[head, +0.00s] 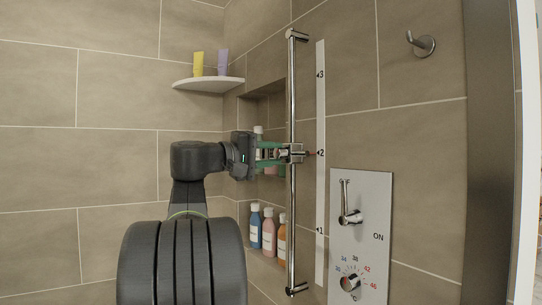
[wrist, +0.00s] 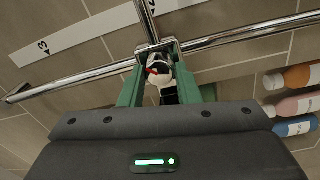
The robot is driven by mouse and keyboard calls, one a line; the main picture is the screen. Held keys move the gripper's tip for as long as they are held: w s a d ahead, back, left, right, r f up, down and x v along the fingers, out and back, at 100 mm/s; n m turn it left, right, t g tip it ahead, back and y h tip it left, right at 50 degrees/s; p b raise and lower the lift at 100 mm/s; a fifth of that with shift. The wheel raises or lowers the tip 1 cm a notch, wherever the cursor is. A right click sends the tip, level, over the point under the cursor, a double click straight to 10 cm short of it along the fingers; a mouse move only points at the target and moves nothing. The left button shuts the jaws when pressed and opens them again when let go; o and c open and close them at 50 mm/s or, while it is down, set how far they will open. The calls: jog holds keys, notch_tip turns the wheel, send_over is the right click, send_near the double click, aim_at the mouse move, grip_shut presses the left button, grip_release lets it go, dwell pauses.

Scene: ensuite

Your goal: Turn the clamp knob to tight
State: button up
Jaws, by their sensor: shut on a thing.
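The chrome clamp (head: 297,153) sits on the vertical shower rail (head: 291,220), level with mark 2 of the white scale strip (head: 320,190). My gripper (head: 284,153) reaches it from the left, with its green fingers at the clamp. In the wrist view, my gripper (wrist: 157,66) is shut on the clamp knob (wrist: 157,70), with one finger on each side. The knob shows a red mark and a dark and white face. The fingers hide its sides, and I cannot read whether it is at tight.
A niche behind the rail holds several bottles (head: 268,228). A corner shelf (head: 208,84) carries a yellow and a purple container. A control panel (head: 375,215) with a lever and a dial is at lower right. A hook (head: 424,44) is at upper right.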

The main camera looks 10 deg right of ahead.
jog(key=o, duration=1)
jog(key=shift+c, duration=0.2)
jog(key=v, duration=1.4)
jog(key=shift+b, duration=0.3)
jog(key=shift+d+f, duration=0.15)
jog(key=x, duration=1.3)
jog(key=shift+w+d+p, duration=0.15)
jog(key=shift+d+p, duration=0.15)
jog(key=shift+d, duration=0.05)
jog(key=shift+a, duration=0.15)
